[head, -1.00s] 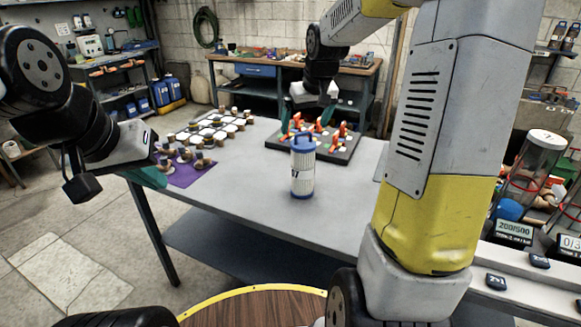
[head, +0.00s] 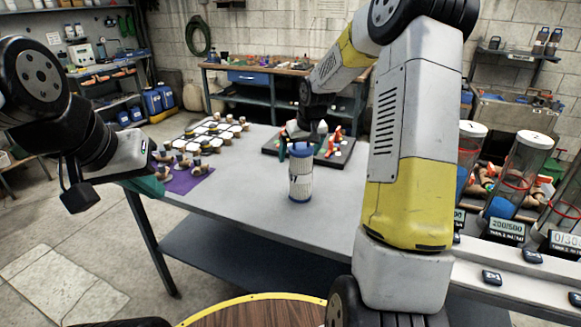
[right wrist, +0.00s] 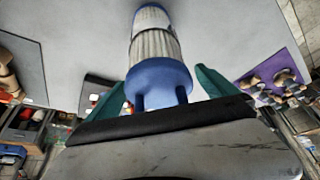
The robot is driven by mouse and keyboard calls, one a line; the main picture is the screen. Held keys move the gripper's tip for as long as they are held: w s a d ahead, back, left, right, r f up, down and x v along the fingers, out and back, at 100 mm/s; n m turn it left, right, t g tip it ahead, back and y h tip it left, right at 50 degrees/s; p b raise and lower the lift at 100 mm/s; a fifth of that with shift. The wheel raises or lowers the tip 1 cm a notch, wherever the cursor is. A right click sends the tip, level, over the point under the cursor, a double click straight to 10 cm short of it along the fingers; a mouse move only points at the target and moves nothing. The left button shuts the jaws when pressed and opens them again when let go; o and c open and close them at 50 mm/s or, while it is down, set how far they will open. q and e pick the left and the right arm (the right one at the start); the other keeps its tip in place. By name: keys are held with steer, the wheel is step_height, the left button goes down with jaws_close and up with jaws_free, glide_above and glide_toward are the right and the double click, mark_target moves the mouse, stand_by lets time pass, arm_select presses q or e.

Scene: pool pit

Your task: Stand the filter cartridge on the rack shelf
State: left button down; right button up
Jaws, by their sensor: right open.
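The filter cartridge (head: 300,184), white and pleated with a blue cap and blue lower band, stands upright on the grey table (head: 250,218). My right gripper (head: 301,147) is at its top. In the right wrist view the open green fingers (right wrist: 165,88) are on either side of the cartridge's blue cap (right wrist: 160,82), with gaps visible. My left gripper (head: 148,187) is empty beside the table's left edge; its finger opening is unclear. A shelf (head: 515,54) with two dark bottles is at upper right, and shelving (head: 115,70) is at back left. I cannot tell which is the rack shelf.
A dark board (head: 270,149) with orange clamps lies behind the cartridge. A purple mat (head: 182,181) and a white-squared tray (head: 188,148) hold small pieces at left. Clear tubes (head: 518,165) stand at right. The table front is clear.

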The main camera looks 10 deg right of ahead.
steer(key=shift+c, duration=0.5)
steer(key=c, duration=1.8)
steer(key=shift+r, duration=0.1)
steer(key=shift+c, duration=0.9)
steer(key=shift+r, duration=0.1)
